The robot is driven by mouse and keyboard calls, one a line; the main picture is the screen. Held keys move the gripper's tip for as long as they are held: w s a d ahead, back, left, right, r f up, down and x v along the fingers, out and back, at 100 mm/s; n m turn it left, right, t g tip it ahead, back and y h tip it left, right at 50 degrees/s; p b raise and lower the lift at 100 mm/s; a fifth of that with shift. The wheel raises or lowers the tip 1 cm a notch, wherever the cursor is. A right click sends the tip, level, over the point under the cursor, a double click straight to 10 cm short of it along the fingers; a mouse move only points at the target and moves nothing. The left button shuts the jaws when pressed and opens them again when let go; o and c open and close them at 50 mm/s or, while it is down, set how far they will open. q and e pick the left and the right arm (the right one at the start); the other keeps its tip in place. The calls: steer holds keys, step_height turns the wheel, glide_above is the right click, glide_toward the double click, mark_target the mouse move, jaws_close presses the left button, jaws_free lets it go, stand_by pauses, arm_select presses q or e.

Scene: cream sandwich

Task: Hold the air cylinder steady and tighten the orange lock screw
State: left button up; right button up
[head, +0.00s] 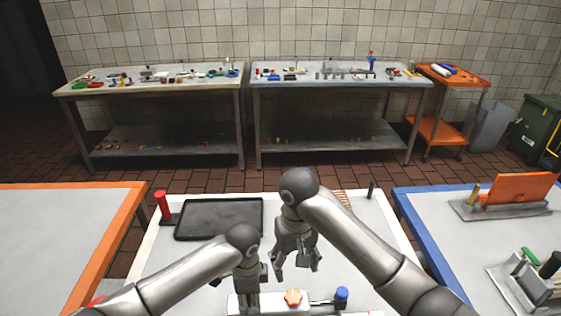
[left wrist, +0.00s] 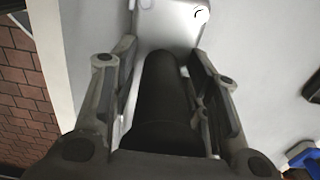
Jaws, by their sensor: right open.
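A white fixture (head: 270,302) lies at the near edge of the work table and bears the orange lock screw (head: 293,297) near its middle. My left gripper (head: 247,302) points down at the fixture's left end. In the left wrist view its fingers stand either side of a dark upright cylinder (left wrist: 160,100), seemingly the air cylinder; whether they press on it I cannot tell. My right gripper (head: 297,268) is open and empty, above and behind the orange screw, apart from it.
A blue-capped part (head: 341,293) stands at the fixture's right. A black tray (head: 220,218) and a red upright handle (head: 162,205) are on the table behind my left arm. A blue-edged table (head: 428,240) is at right, an orange-edged one (head: 70,225) at left.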

arm_select(q)
steer(key=shift+o, duration=0.6)
step_height(320, 180, up, 9)
steer(key=p, duration=0.9)
steer(key=shift+r, duration=0.1)
steer(key=shift+o, duration=0.5)
steer(key=o, duration=0.5)
steer(key=shift+c, duration=0.2)
